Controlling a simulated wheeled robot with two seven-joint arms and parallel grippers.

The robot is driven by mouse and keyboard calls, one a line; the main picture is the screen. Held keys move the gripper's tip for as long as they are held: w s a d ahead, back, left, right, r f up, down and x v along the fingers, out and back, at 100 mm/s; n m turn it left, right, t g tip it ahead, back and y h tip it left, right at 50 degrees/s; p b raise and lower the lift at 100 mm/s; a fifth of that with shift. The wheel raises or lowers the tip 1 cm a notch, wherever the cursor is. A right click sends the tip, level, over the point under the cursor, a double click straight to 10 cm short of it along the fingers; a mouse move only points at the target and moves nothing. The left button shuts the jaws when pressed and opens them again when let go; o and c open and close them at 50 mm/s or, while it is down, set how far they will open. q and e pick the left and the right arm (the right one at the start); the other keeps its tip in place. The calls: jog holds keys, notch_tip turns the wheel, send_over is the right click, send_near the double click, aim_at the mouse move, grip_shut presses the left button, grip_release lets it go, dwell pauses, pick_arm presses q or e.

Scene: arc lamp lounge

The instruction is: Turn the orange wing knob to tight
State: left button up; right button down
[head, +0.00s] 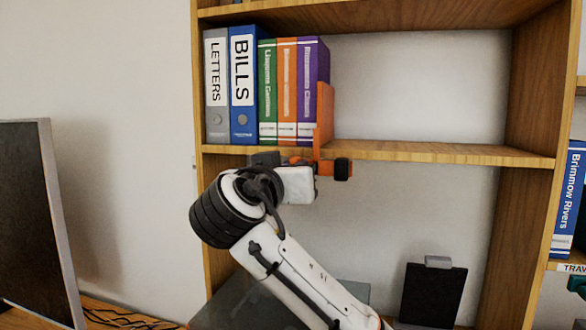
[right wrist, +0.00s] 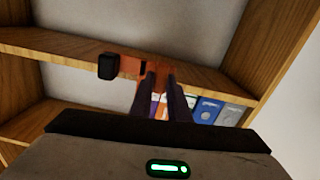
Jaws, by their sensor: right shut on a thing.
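An orange bookend clamp (head: 324,118) stands at the right end of the book row, gripping the shelf edge. Its lower orange arm with a black end block (head: 342,169) shows under the shelf, and the block also shows in the right wrist view (right wrist: 108,66). My right gripper (head: 306,163) is at the clamp, just under the shelf's front edge. In the right wrist view its two dark fingers (right wrist: 161,82) are close together, shut on the orange wing knob (right wrist: 160,70). The fingers hide most of the knob, so I cannot read its turn. My left gripper is not in view.
Several binders and books (head: 243,85) fill the shelf (head: 440,152) left of the clamp; the shelf to the right is bare. A black board (head: 433,293) leans below. A dark monitor (head: 35,220) stands at the left. The wooden side panel (head: 535,130) bounds the right.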

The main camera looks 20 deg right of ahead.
jog(key=shift+w+a+f+n+p, duration=0.1)
jog(key=shift+n+p, duration=0.6)
jog(key=shift+n, duration=2.15)
jog(key=shift+a+f+n+p, duration=0.1)
jog(key=shift+n+p, duration=0.6)
jog(key=shift+n, duration=2.1)
jog(key=shift+w+f+n+p, duration=0.1)
jog(key=shift+n+p, duration=0.6)
jog(key=shift+n, duration=2.15)
jog(key=c, duration=1.7)
grip_release()
jog(key=shift+s, duration=0.15)
jog(key=b+v, duration=0.2)
jog(key=v, duration=0.8)
jog(key=shift+a, duration=0.15)
